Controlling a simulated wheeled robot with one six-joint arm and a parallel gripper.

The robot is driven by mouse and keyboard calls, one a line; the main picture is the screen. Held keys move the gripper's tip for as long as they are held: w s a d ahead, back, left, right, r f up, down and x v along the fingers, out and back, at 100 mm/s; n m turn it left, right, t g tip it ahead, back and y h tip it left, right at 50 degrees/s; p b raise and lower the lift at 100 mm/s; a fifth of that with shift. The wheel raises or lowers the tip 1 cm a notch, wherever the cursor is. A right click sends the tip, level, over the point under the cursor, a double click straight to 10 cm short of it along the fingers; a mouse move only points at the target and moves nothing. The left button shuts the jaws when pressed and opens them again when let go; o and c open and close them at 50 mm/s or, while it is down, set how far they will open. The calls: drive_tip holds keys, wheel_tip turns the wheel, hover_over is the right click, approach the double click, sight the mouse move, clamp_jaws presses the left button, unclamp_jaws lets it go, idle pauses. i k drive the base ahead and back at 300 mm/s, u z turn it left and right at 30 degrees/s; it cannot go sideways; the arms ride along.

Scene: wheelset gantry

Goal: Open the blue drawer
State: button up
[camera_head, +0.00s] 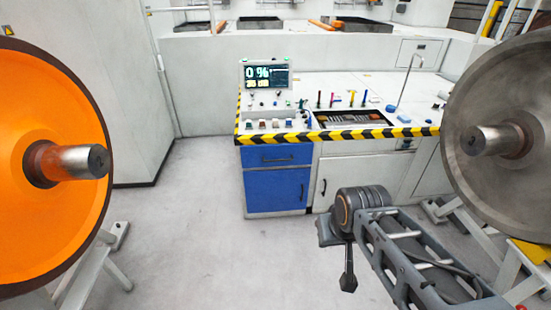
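The blue drawer (262,153) is shut in the top of the blue cabinet at the left end of the white workbench. A dark bar handle (279,160) runs across its front. Below it is a blue door (268,189) with its own dark handle at the right, also shut. My arm reaches in from the lower right. What looks like my gripper (348,283) hangs dark and small below the arm's end, over the floor, to the right of and nearer than the drawer. It is apart from the drawer, and its fingers cannot be told apart.
The bench top (400,88) has a yellow-black striped edge, a display (267,74), and several coloured tools. An orange wheel (40,215) with an axle stub stands at left, a grey wheel (505,190) at right. The floor (200,225) before the drawer is clear.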

sight(253, 156)
drive_tip(key=u, duration=0.8)
drive_tip(key=i, duration=1.95)
drive_tip(key=z, duration=1)
